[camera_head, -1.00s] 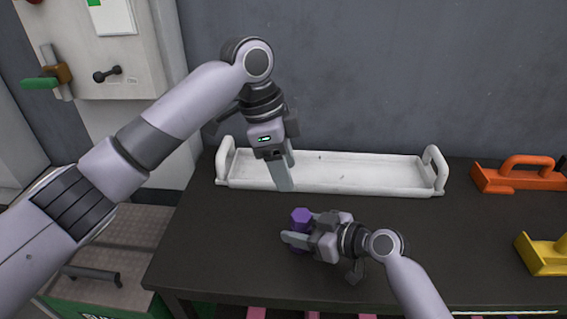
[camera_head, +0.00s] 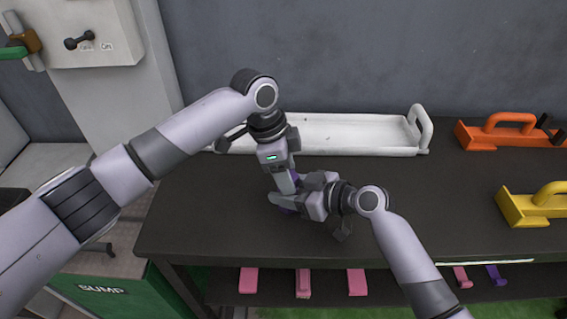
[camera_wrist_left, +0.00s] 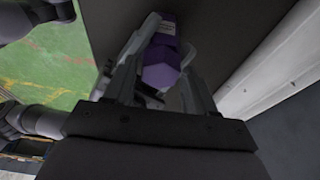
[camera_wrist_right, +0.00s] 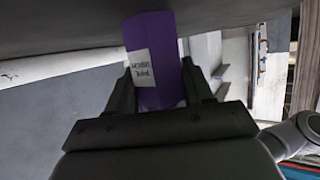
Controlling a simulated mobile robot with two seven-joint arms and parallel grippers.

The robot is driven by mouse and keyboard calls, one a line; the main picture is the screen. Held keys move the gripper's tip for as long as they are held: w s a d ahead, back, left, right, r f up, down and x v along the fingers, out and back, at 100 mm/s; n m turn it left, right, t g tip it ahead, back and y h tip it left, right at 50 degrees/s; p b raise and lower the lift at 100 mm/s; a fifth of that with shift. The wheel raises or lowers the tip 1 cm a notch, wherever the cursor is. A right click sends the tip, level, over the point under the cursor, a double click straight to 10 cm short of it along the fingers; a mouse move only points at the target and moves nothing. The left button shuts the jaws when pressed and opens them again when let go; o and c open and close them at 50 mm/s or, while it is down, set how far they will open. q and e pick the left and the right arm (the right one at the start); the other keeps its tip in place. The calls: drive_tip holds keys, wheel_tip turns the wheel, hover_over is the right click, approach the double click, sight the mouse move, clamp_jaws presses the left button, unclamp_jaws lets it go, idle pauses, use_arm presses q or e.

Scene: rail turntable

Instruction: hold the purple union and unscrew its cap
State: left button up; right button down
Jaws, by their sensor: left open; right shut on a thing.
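The purple union (camera_head: 287,210) is mostly hidden in the head view by my grippers. My right gripper (camera_head: 284,203) is shut on its body, which shows purple with a white label in the right wrist view (camera_wrist_right: 151,90). The union's six-sided cap (camera_wrist_left: 161,68) faces the left wrist camera, with the labelled body beyond it. My left gripper (camera_head: 287,186) points down from above at the cap end. Its fingers are open, one on each side of the cap in the left wrist view; I cannot tell whether they touch it.
A white tray (camera_head: 350,151) with raised end handles lies behind the grippers on the dark table (camera_head: 420,200). An orange handled block (camera_head: 490,138) and a yellow one (camera_head: 530,208) stand at the right. The table between them and my right arm is clear.

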use_arm(q)
drive_tip(key=c, duration=0.9)
drive_tip(key=shift+o, duration=0.2)
drive_tip(key=n+t, duration=0.1)
drive_tip(key=n, duration=0.3)
drive_tip(key=shift+s+n, duration=0.1)
drive_tip(key=shift+n, duration=0.2)
drive_tip(key=shift+n+t, duration=0.3)
drive_tip(key=shift+n, duration=0.4)
drive_tip(key=n+y, duration=0.1)
drive_tip(key=n, duration=0.2)
drive_tip(key=shift+s+d+n+t, duration=0.1)
drive_tip(key=shift+n+t, duration=0.2)
drive_tip(key=shift+t, duration=0.1)
drive_tip(key=shift+n+y, duration=0.3)
drive_tip(key=shift+n, duration=0.9)
